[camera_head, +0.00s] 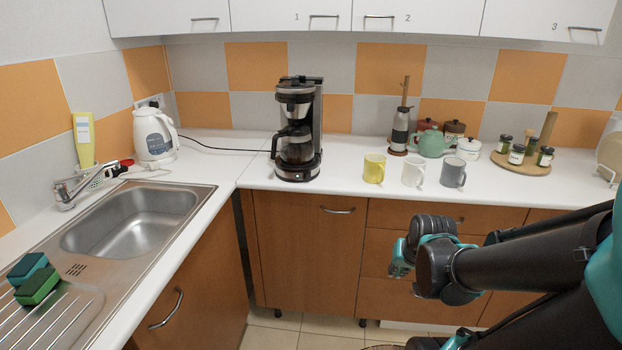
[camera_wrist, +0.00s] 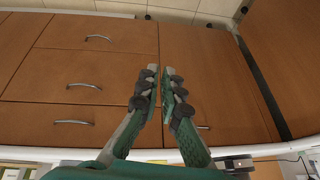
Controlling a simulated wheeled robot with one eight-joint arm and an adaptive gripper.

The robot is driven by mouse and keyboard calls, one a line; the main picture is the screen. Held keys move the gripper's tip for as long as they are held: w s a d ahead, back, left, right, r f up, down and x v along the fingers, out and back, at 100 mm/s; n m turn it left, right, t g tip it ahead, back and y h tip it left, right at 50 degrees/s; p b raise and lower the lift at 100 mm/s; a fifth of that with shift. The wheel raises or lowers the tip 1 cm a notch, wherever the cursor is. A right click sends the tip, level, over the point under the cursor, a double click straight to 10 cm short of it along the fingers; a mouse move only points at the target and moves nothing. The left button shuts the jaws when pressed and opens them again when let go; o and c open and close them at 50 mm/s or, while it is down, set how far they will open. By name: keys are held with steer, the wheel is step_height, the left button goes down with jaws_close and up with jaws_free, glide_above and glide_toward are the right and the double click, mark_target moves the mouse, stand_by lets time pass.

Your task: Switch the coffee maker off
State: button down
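The coffee maker (camera_head: 298,128) is black and silver and stands upright on the white counter against the tiled wall. Its glass carafe (camera_head: 296,150) sits on the base and holds dark coffee. A small light spot, likely the switch (camera_head: 297,176), shows on the base front; its state is too small to tell. Part of the base seems to show at the lower edge of the wrist view (camera_wrist: 238,163). My gripper (camera_head: 398,270) is right of and below the coffee maker, in front of the drawers. In the wrist view its fingertips (camera_wrist: 160,70) are nearly together, with nothing between them.
A yellow mug (camera_head: 374,169), a white mug (camera_head: 412,173) and a grey mug (camera_head: 453,173) stand right of the coffee maker. A kettle (camera_head: 154,135) and sink (camera_head: 135,222) are left. The counter in front of the coffee maker (camera_head: 262,178) is clear.

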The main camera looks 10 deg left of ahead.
steer(key=w+a+r+m+t+y, duration=0.2)
steer(key=w+a+r+m, duration=0.3)
steer(key=w+a, duration=0.4)
steer(key=w+a+r+m+t+y, duration=0.3)
steer(key=w+a+r+m, duration=0.2)
steer(key=w+a+r, duration=0.3)
steer(key=w+a, duration=0.2)
steer(key=w, duration=0.2)
steer(key=shift+w+r+t+y, duration=0.25)
steer(key=shift+w+t+y, duration=0.05)
steer(key=shift+y, duration=0.1)
glide_toward(308, 177)
step_height(308, 177, down, 3)
steer(key=w+a, duration=0.1)
steer(key=w, duration=0.1)
steer(key=w+a, duration=0.1)
steer(key=shift+w+a+r, duration=0.15)
steer(key=shift+w, duration=0.25)
steer(key=shift+w+a, duration=0.35)
steer(key=shift+w, duration=0.2)
